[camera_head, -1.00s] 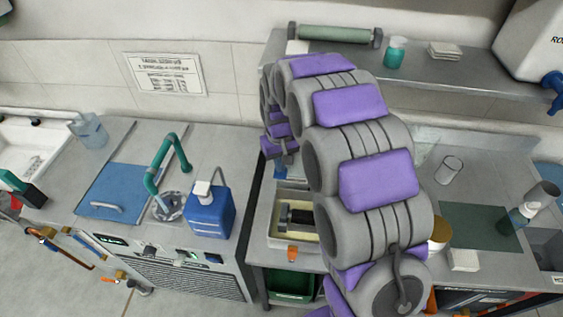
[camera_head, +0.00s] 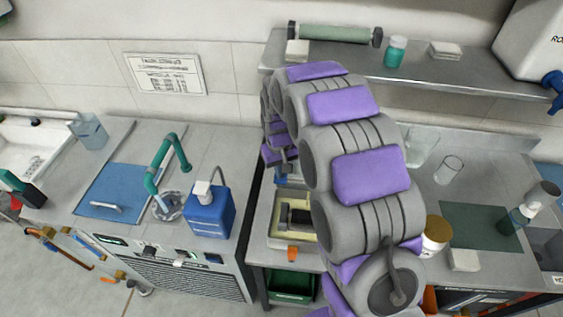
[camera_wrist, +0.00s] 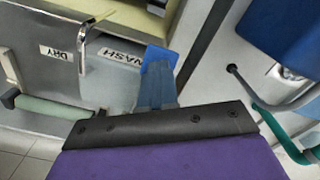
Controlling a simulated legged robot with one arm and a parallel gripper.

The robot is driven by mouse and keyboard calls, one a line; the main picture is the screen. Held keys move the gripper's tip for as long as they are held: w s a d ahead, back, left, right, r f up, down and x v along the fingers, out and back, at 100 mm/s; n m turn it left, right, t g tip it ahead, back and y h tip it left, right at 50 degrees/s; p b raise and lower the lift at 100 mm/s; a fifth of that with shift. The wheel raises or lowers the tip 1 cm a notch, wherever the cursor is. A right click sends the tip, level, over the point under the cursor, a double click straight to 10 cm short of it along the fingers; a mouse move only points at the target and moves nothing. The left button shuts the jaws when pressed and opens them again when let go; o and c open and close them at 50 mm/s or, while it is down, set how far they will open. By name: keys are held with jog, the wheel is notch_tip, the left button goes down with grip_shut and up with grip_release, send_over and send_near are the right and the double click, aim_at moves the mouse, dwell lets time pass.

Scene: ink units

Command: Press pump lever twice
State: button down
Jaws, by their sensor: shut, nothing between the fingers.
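No part shows plainly as a pump lever. A blue bottle (camera_head: 209,219) with a white top (camera_head: 202,189) and a grey hose stands on the left counter; its blue side (camera_wrist: 297,30) fills the top right of the wrist view. My gripper (camera_wrist: 158,68) is shut and empty, its blue fingertips together. In the head view my gripper (camera_head: 281,174) is small and partly hidden by my arm, right of the bottle and apart from it. A cream tray (camera_head: 272,230) with a dark part inside lies below it. My arm may hide more of the bench.
A teal tap (camera_head: 152,178) rises beside the blue lid (camera_head: 117,194). A shelf (camera_head: 420,74) above carries a green roller (camera_head: 334,34) and a teal-filled bottle (camera_head: 395,52). WASH (camera_wrist: 120,57) and DRY (camera_wrist: 57,52) labels show in the wrist view. A gap separates the counters.

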jog(key=shift+r+p, duration=0.75)
jog(key=shift+r, duration=1.05)
jog(key=shift+r+p, duration=1.2)
jog(key=shift+r, duration=1.75)
